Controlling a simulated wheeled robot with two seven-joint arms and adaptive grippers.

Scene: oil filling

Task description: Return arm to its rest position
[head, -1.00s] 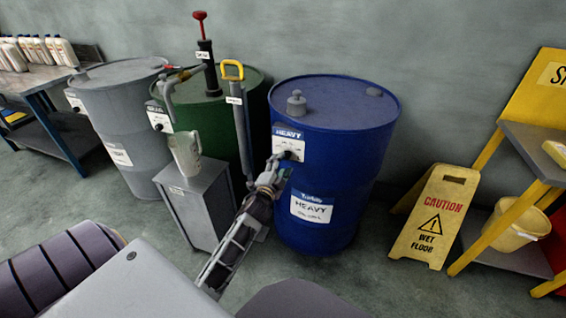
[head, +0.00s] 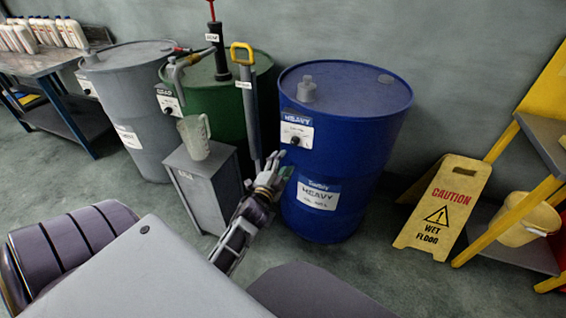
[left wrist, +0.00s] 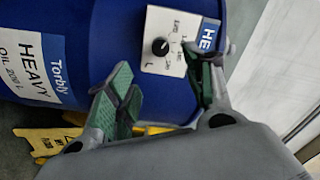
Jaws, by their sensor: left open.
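My left gripper (head: 273,172) is open and empty in the head view, in front of the left side of the blue drum. Its green-padded fingers (left wrist: 160,103) stand apart in the left wrist view. The blue drum (head: 345,115) has HEAVY labels and a white dial plate (head: 296,131) with a black knob. The dial plate also shows in the left wrist view (left wrist: 157,66), beyond the fingers, with no visible contact. My right gripper is not in view.
A clear jug (head: 194,137) stands on a grey cabinet (head: 196,188) left of my gripper. Green (head: 218,112) and grey (head: 123,72) drums stand behind. A yellow caution sign (head: 443,205) and yellow-framed shelf (head: 505,205) are at the right. Floor between drum and sign is clear.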

